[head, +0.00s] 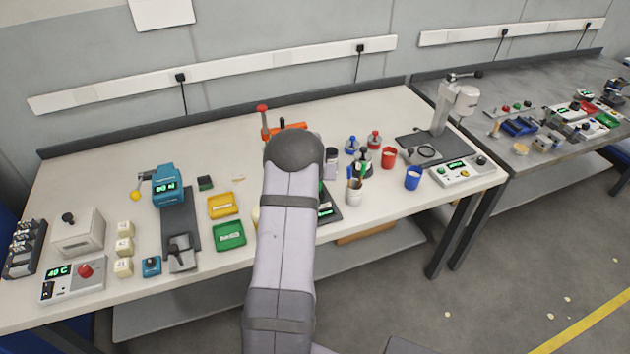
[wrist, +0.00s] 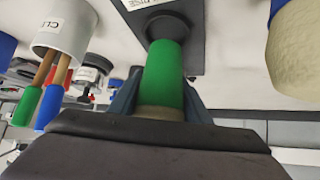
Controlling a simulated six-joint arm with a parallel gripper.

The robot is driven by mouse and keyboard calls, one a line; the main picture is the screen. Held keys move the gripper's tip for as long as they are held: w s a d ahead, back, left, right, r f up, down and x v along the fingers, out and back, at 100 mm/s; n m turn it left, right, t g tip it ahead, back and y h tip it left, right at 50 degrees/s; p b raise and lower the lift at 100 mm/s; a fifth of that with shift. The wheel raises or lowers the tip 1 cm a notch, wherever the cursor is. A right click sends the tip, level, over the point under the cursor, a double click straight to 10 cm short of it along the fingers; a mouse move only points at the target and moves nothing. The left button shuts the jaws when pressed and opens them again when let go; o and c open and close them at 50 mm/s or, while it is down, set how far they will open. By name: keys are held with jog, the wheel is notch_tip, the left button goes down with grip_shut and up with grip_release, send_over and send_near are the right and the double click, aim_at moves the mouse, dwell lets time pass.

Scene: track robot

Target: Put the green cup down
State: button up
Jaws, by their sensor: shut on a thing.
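The green cup (wrist: 165,72) shows in the wrist view as a green cylinder with a tan band at its near end. My gripper (wrist: 158,98) is shut on it, with one blue-grey finger on each side. The cup's far end meets or overlaps a dark round disc (wrist: 168,26) on a dark plate (wrist: 205,35); I cannot tell whether they touch. Part of a dark device with a green display (head: 326,211) shows just right of the arm.
A white labelled holder with brushes (wrist: 66,25) is at the left in the wrist view, and a cream rounded object (wrist: 298,50) is at the right. On the bench, a yellow tray (head: 222,205) and a green tray (head: 229,236) lie left of the arm; red (head: 389,158) and blue (head: 412,178) cups stand right.

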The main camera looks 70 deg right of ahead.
notch_tip(320, 180, up, 6)
jog(key=shift+f+p, duration=0.25)
jog(key=shift+p, duration=0.45)
jog(key=shift+r+p, duration=0.85)
jog(key=shift+r, duration=0.1)
jog(key=shift+f, duration=0.1)
